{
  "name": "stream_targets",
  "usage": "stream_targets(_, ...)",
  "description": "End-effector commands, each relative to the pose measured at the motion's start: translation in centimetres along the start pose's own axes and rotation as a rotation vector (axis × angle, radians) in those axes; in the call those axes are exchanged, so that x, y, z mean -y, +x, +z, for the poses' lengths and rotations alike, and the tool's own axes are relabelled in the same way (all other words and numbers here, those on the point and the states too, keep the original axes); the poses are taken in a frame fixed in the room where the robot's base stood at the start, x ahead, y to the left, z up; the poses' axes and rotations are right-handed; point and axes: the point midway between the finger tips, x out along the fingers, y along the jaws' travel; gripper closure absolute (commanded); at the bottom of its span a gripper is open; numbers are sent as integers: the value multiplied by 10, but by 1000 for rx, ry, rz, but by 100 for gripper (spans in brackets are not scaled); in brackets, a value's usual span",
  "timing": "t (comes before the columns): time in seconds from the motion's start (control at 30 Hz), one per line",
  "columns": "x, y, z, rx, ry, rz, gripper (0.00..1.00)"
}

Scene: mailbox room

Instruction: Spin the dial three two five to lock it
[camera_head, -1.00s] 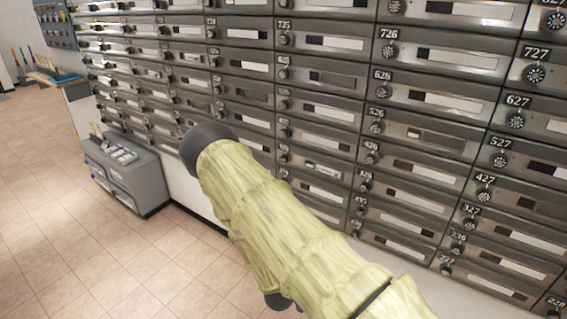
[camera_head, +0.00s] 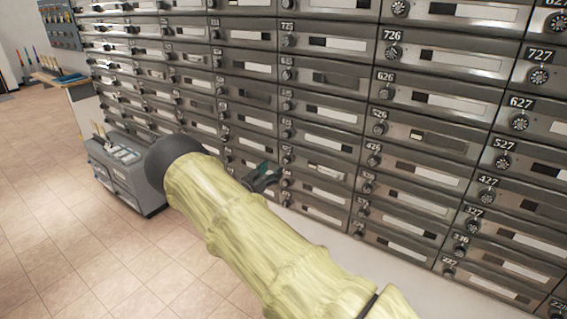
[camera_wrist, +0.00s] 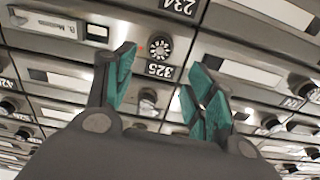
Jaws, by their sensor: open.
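In the wrist view, the round black dial (camera_wrist: 159,46) with a pale ring of marks sits beside the label 325 (camera_wrist: 159,70), which appears upside down. My gripper (camera_wrist: 162,82) is open, with teal-padded fingers on either side of the dial's line and nothing between them. The fingers look short of the dial, not touching it. In the head view, my gripper (camera_head: 263,175) is close to the dial column under label 725, low on the wall of boxes. My pale yellow arm hides part of the lower boxes there. The dial's exact setting is too small to read.
Rows of metal mailboxes (camera_head: 440,100) with numbered dials fill the wall. Neighbouring dials lie close around the gripper. A grey cabinet (camera_head: 122,168) stands at the left by the wall. The tiled floor (camera_head: 70,240) at the left is clear.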

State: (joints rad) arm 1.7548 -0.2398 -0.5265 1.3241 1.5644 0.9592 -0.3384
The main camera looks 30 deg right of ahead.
Motion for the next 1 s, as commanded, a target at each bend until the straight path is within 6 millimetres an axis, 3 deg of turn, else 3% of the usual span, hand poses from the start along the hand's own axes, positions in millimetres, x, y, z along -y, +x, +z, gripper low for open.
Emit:
stream_targets(0.3,-1,52,0,1,-1,0,45)
stream_targets(0.5,-1,76,0,1,-2,0,45)
stream_targets(0.7,-1,88,0,1,-2,-1,45)
stream_targets(1.0,0,89,1,1,-2,-1,45)
